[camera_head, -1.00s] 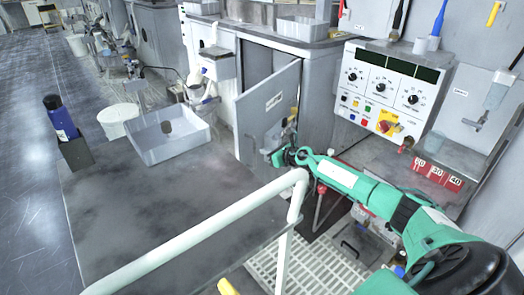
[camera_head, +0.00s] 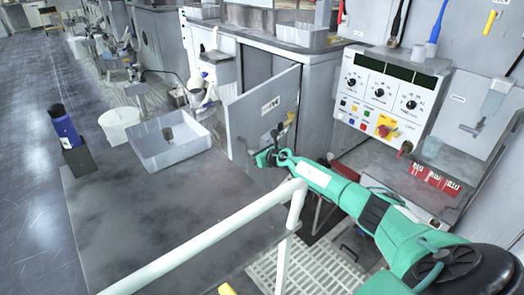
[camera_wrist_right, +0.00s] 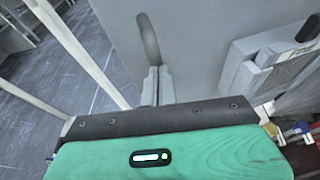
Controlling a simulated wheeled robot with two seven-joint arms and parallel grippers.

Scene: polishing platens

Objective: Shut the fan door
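The fan door (camera_head: 250,118) is a grey panel with a small label, standing ajar from the grey cabinet, its free edge to the left. The dark cabinet opening shows behind it. My right gripper (camera_head: 277,136), on the green arm, is at the door's face near its right part. In the right wrist view, the two fingers (camera_wrist_right: 158,84) are close together, just below a curved grey bar (camera_wrist_right: 149,38) in front of the grey door surface (camera_wrist_right: 195,50). Whether the bar is between the fingers I cannot tell. My left gripper is not in view.
A white rail (camera_head: 215,235) crosses the foreground. A grey tray (camera_head: 150,160) stands on the dark bench (camera_head: 110,220) left of the door. A control box (camera_head: 385,90) with dials is on the right. A blue bottle (camera_head: 64,128) stands at the far left.

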